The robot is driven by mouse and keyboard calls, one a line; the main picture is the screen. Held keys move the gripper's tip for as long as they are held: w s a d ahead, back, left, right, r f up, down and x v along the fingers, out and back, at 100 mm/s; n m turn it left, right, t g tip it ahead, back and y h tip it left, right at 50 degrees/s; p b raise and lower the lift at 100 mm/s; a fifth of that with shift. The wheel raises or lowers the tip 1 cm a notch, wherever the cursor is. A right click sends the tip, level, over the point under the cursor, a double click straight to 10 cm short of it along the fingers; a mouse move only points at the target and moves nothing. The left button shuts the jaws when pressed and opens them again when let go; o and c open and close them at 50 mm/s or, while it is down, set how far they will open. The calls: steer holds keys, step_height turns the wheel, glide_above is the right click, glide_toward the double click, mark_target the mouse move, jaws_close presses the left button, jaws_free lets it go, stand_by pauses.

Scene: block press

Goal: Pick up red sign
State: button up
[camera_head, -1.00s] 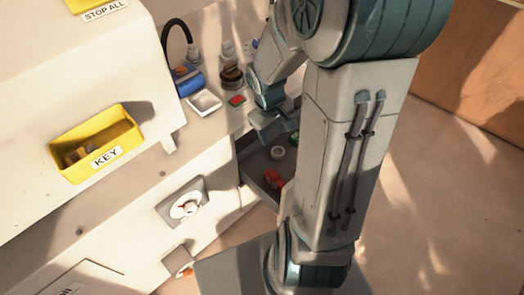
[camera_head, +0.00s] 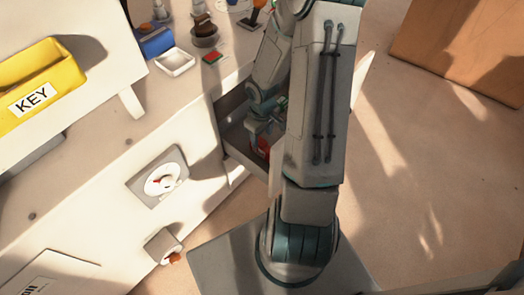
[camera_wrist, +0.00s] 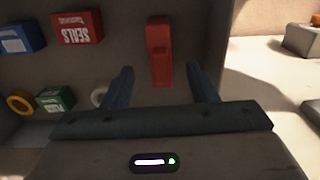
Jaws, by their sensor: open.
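A long red piece, probably the red sign (camera_wrist: 159,48), lies in an open drawer in the wrist view. Its near end lies between the tips of my gripper (camera_wrist: 160,68) in the picture. My gripper is open, with one finger on each side of it and no visible contact. A red box marked SEALS (camera_wrist: 76,27) lies to its left. In the head view a bit of red (camera_head: 263,145) shows beside my gripper, and my arm hides most of the drawer's inside.
The drawer (camera_head: 233,165) also holds a blue box (camera_wrist: 22,38), a green box (camera_wrist: 55,98), a yellow ring (camera_wrist: 19,103) and a pale round thing (camera_wrist: 99,95). A drawer wall stands right of the red piece. A white tray (camera_head: 175,62) stands on the counter above.

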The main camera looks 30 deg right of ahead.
mark_target(260, 139)
steer(key=f+b, duration=0.1)
steer(key=f, duration=0.1)
steer(key=f+b, duration=0.1)
steer(key=f, duration=0.1)
steer(key=f+b, duration=0.1)
steer(key=shift+w+a+f, duration=0.15)
steer(key=shift+w+f, duration=0.25)
steer(key=shift+r, duration=0.1)
steer(key=c, duration=1.1)
